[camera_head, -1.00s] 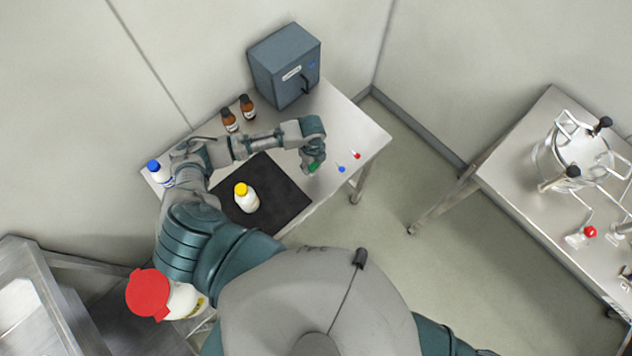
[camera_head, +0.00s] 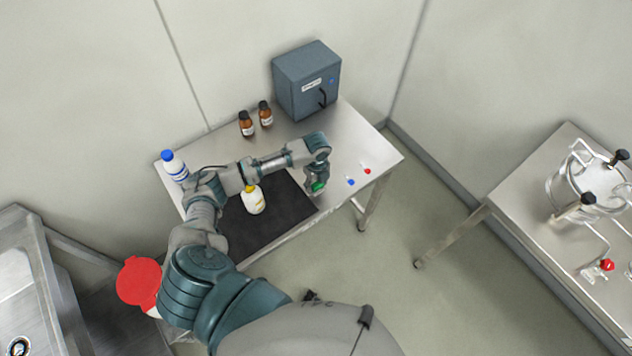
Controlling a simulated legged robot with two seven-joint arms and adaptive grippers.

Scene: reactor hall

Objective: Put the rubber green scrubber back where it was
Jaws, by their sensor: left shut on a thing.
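The green scrubber (camera_head: 318,187) shows as a small green patch at the tip of my left gripper (camera_head: 316,182). Most of the scrubber is hidden by the fingers. I cannot tell whether it touches the surface. A blue item (camera_head: 351,182) and a red item (camera_head: 367,171) lie on the bare table just right of the gripper. My right gripper is not in view.
A white bottle with a yellow cap (camera_head: 254,203) stands on the mat, partly behind my left arm. Brown bottles (camera_head: 247,125), a blue-capped bottle (camera_head: 174,165) and a grey box (camera_head: 306,80) stand along the back of the steel table (camera_head: 375,150). A second table with glassware stands right.

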